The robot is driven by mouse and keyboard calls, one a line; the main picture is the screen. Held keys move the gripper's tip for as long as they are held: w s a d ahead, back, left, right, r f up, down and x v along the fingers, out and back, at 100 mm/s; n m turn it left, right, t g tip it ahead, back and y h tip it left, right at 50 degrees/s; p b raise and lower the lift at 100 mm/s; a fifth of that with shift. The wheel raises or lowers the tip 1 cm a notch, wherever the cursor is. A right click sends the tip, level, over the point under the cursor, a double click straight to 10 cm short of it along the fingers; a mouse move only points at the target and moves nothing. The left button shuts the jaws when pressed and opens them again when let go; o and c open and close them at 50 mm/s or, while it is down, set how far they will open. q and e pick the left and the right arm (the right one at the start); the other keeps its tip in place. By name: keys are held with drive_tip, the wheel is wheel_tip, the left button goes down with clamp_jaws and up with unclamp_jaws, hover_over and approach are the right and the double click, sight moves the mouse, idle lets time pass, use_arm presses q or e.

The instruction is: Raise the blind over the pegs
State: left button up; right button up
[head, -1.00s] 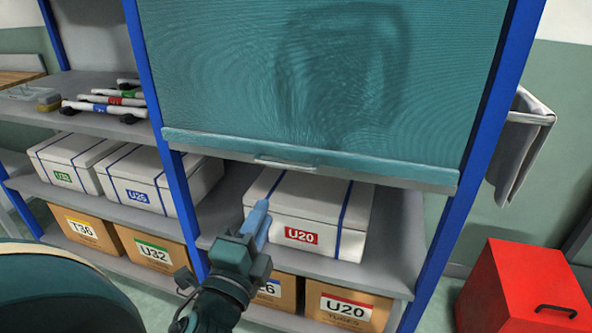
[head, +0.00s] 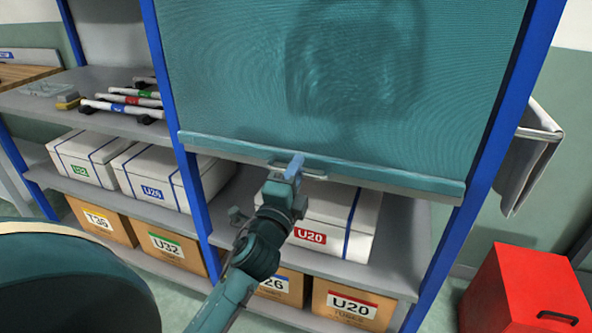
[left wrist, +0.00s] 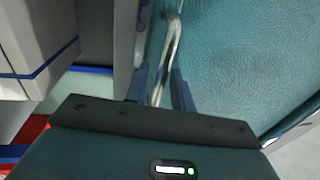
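The teal blind (head: 340,80) is down across the upper bay of the blue-framed rack. Its bottom bar (head: 400,180) carries a small metal handle (head: 313,176). My left gripper (head: 293,168) is at this handle, in front of the bar. In the left wrist view the handle (left wrist: 172,45) runs between the two blue fingers (left wrist: 161,88), which stand apart with gaps beside it, so the gripper looks open around it. No pegs can be made out; the blind covers that bay, and only a dark curved shape shows through it. My right gripper is not in view.
Below the blind, a white U20 box (head: 335,217) stands on a shelf, with cardboard boxes (head: 350,302) underneath. Blue uprights (head: 178,110) flank the bay. A red bin (head: 525,292) stands at the right, and a grey cloth (head: 530,160) hangs outside the rack.

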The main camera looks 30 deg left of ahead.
use_arm(q)
drive_tip(key=shift+c, duration=0.3)
clamp_jaws()
idle(0.3)
